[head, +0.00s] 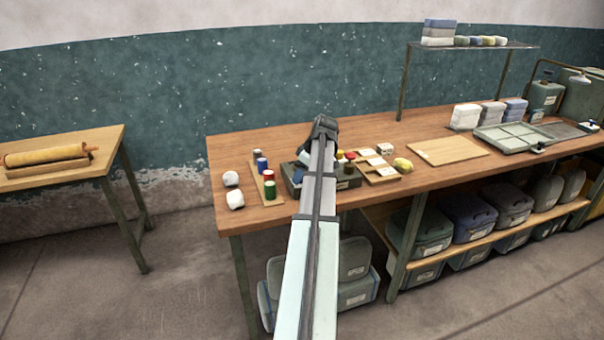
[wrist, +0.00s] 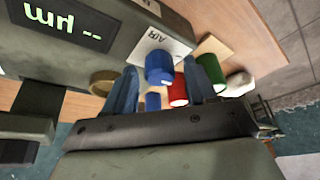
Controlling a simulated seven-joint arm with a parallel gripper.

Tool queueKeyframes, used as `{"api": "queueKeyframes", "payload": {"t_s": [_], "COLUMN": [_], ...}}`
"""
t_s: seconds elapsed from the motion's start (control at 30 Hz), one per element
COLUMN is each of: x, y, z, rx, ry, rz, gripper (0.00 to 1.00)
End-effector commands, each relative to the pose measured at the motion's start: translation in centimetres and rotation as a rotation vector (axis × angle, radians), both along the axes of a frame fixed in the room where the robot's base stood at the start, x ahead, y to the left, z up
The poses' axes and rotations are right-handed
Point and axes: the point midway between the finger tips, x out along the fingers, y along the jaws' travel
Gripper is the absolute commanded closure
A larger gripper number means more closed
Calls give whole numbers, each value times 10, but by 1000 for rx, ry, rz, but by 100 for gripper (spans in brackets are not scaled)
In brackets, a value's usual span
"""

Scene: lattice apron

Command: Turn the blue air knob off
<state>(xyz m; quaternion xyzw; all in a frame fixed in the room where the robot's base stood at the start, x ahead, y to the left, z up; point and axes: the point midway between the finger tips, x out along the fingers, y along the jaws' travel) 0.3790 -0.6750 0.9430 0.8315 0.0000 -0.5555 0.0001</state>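The blue air knob (wrist: 160,67) sits on a white plate marked AIR, on a grey-green box with a lit display (wrist: 62,25). In the wrist view my gripper (wrist: 159,72) has its two bluish fingers apart, one on each side of the knob. Whether either finger touches the knob, I cannot tell. In the head view my gripper (head: 325,125) is over the box (head: 345,183) on the wooden bench, and my arm covers part of the box. The knob is not clear in the head view.
A board left of the box holds small cylinders, among them a red one (wrist: 178,90), a green one (wrist: 210,70) and another blue one (wrist: 152,102). Two white lumps (head: 233,190) lie farther left.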

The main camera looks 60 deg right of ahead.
Motion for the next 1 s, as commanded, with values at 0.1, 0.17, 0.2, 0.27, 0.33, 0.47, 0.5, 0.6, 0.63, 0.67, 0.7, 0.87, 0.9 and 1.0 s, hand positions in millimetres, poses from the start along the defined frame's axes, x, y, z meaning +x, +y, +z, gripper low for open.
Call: {"api": "queueKeyframes", "payload": {"t_s": [0.1,0.17,0.2,0.27,0.33,0.47,0.5,0.6,0.63,0.67,0.7,0.87,0.9,1.0], "x": [0,0,0,0,0,0,0,0,0,0,0,0,-1,-1], "y": [0,0,0,0,0,0,0,0,0,0,0,1,2,2], "z": [0,0,0,0,0,0,0,0,0,0,0,0,0,0], "rx": [0,0,0,0,0,0,0,1,0,0,0,1,0,-2], "ry": [0,0,0,0,0,0,0,0,0,0,0,0,0,0], "rz": [0,0,0,0,0,0,0,-2,-3,-6,-12,-61,-81,-145], "gripper": [56,62,65,71,78,90,94,95,95,95,95,95,95,95]}}
